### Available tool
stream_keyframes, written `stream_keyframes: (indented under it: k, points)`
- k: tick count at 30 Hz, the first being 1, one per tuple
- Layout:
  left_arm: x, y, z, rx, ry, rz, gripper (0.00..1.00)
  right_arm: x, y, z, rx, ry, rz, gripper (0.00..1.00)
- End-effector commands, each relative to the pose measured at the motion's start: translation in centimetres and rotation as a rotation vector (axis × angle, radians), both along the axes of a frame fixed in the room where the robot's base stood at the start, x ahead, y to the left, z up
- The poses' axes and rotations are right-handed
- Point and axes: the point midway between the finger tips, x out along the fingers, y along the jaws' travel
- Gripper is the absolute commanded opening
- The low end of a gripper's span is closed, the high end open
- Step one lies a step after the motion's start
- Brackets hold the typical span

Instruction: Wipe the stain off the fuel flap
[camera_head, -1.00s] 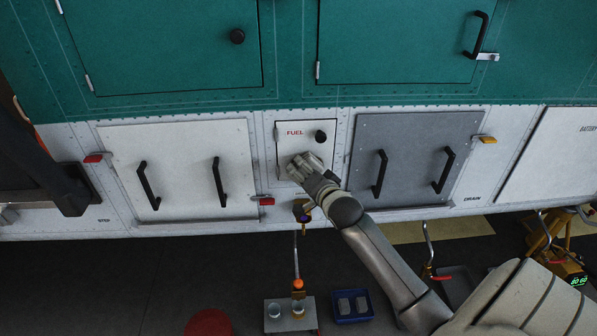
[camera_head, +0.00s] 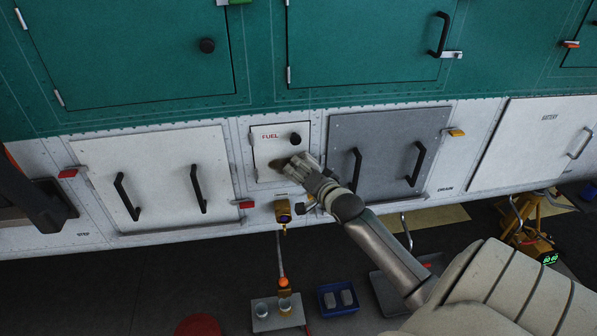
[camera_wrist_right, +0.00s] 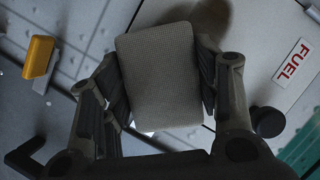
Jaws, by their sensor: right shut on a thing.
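The fuel flap (camera_head: 262,176) is a small white door with red FUEL lettering and a round black knob (camera_head: 295,139). A brown stain (camera_head: 277,166) lies on it, just left of my right gripper (camera_head: 297,165). In the right wrist view the stain (camera_wrist_right: 211,16) shows as a brown patch beyond a grey, textured pad (camera_wrist_right: 158,75). My right gripper (camera_wrist_right: 160,90) is shut on this pad, at the right part of the flap. The pad hides part of the flap, and I cannot tell whether it touches the surface. My left gripper is not in view.
A white panel (camera_head: 160,165) and a grey panel (camera_head: 385,135), each with black handles, flank the flap. A small tray with cups (camera_head: 278,316) and a blue bin (camera_head: 339,299) stand lower down.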

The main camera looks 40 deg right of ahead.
Motion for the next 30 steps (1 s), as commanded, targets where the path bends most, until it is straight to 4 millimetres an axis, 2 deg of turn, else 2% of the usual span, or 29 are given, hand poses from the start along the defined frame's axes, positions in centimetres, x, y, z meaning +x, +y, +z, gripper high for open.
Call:
stream_keyframes:
  k: [5, 15, 23, 30]
  points:
    - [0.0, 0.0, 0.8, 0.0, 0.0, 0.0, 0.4, 0.0, 0.2, 0.3, -0.001, -0.003, -0.002, 0.37]
    - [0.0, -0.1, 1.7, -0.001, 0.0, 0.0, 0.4, 1.4, 2.7, 0.2, 0.002, -0.002, -0.003, 0.37]
    - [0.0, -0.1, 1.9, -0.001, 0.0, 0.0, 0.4, 1.9, 3.5, 0.1, 0.001, -0.002, -0.001, 0.37]
    - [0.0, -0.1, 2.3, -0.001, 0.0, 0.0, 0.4, 3.2, 5.2, 0.2, 0.003, -0.003, -0.002, 0.37]
